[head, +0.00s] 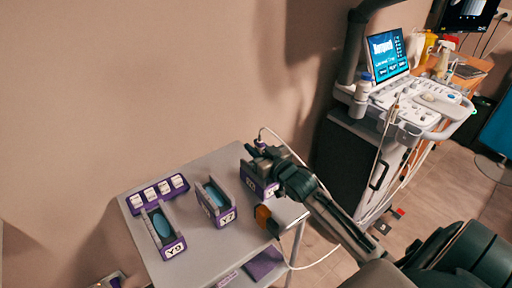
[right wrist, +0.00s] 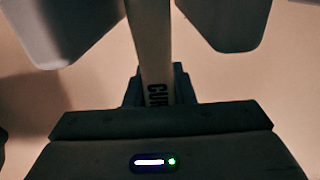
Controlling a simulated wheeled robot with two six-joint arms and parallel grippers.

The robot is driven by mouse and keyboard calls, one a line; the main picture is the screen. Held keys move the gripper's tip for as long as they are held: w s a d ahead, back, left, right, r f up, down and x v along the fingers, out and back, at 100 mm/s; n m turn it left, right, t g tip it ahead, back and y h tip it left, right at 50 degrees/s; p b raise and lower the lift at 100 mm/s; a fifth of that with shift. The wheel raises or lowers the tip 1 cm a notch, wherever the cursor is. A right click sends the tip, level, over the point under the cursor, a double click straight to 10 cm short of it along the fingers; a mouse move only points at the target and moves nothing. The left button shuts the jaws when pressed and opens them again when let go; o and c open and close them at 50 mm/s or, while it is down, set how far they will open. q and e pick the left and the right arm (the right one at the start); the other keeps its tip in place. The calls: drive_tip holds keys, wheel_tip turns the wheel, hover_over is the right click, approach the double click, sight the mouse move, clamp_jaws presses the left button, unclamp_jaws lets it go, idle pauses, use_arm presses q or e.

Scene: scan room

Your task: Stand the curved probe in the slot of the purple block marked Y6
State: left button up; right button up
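The curved probe's pale handle (right wrist: 158,60) stands between the dark jaws of my right gripper (right wrist: 160,88) in the right wrist view; the letters "CUR" show on it. In the head view my right gripper (head: 262,160) is over the right purple block (head: 259,191) and hides much of it and the probe. I cannot tell whether the probe touches that block. My left gripper is out of view.
The blocks stand on a small grey table (head: 205,250). A purple rack with white pieces (head: 157,193) lies behind the left block. A thin white cable (head: 318,262) loops past the table's right side. The ultrasound cart (head: 347,160) stands to the right.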

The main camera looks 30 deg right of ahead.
drive_tip(key=o, duration=0.4)
drive_tip(key=shift+o, duration=0.2)
drive_tip(key=shift+s, duration=0.35)
drive_tip(key=s, duration=0.6)
drive_tip(key=shift+d, duration=0.3)
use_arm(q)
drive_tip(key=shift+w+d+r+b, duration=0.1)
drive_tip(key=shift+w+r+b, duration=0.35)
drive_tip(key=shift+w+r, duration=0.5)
use_arm(e)
drive_tip(key=shift+s+d, duration=0.1)
drive_tip(key=shift+s, duration=1.95)
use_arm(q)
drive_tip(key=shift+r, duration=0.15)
